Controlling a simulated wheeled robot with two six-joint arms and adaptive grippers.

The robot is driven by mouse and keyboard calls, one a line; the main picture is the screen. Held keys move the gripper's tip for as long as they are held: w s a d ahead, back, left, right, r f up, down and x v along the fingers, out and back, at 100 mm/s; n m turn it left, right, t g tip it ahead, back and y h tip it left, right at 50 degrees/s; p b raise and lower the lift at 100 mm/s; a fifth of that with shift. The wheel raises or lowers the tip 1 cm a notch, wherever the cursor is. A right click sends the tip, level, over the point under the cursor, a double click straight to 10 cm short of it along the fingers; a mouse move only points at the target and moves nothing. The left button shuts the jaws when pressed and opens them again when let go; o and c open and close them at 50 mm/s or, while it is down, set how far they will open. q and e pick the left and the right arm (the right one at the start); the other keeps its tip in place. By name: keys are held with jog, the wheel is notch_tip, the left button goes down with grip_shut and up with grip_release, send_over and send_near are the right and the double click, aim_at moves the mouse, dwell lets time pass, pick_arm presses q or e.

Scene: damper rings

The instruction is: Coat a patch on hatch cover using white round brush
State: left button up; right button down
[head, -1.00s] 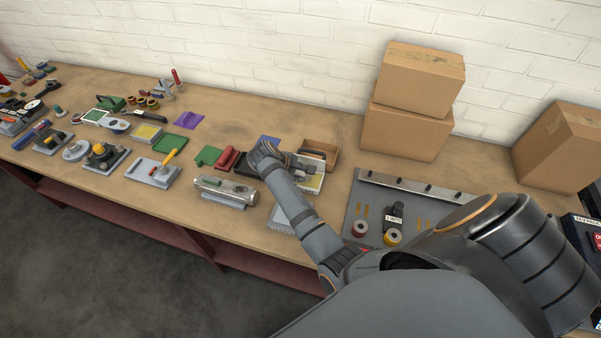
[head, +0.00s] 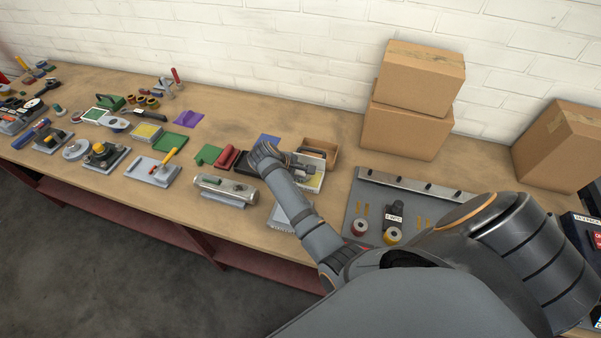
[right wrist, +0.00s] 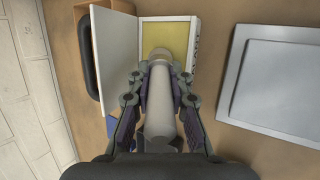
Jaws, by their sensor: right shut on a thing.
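My right gripper (right wrist: 160,88) is shut on the pale, thick round handle of the white round brush (right wrist: 159,115). The brush points away from the wrist, and its far end is over or at the yellow pad (right wrist: 168,34) in an open white box (right wrist: 118,60). I cannot tell whether it touches the pad. In the head view the right gripper (head: 300,168) is beside this box, partly hiding it. A grey plate with a raised rim, probably the hatch cover (right wrist: 280,80), lies right of the box in the right wrist view. My left gripper is out of view.
A cardboard tray with a dark handle (head: 322,148) stands just behind the white box. A metal cylinder (head: 226,187) and a red roller (head: 226,158) lie to the left. Stacked cartons (head: 410,105) and a grey mat with tapes (head: 360,205) are to the right.

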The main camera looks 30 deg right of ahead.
jog(key=shift+f+p, duration=0.1)
jog(key=shift+p, duration=0.3)
dwell(1.4)
notch_tip(320, 180, up, 7)
jog(key=p, duration=0.9)
jog(key=shift+r, duration=0.2)
jog(key=shift+f, duration=0.1)
